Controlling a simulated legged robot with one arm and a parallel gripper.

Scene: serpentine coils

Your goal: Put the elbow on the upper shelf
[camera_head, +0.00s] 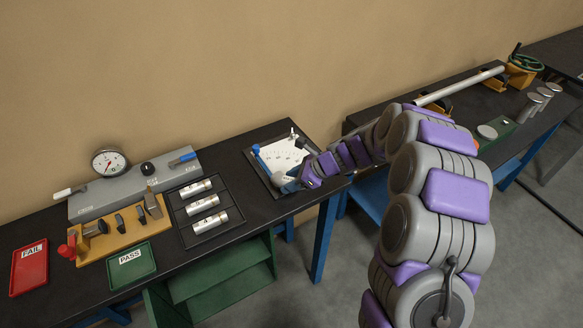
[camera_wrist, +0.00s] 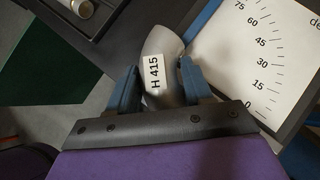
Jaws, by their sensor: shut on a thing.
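The elbow (camera_wrist: 163,45) is a grey bent pipe with a white "H 415" label, seen in the wrist view. My gripper (camera_wrist: 157,82) has its blue fingers on both sides of the elbow and is shut on it. In the head view my gripper (camera_head: 288,184) is at the near edge of the protractor board, at the right end of the left table; the elbow is hard to make out there. A green shelf unit (camera_head: 222,270) stands under this table, to the left of and below my gripper. Its inside is partly hidden by the tabletop.
A black tray (camera_head: 184,230) with three metal cylinders lies left of the protractor board (camera_head: 283,157). A gauge block (camera_head: 135,182), an orange fixture (camera_head: 125,232), a red FAIL tray (camera_head: 29,268) and a green PASS tray (camera_head: 131,267) are further left. A blue table leg (camera_head: 324,240) stands near my arm.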

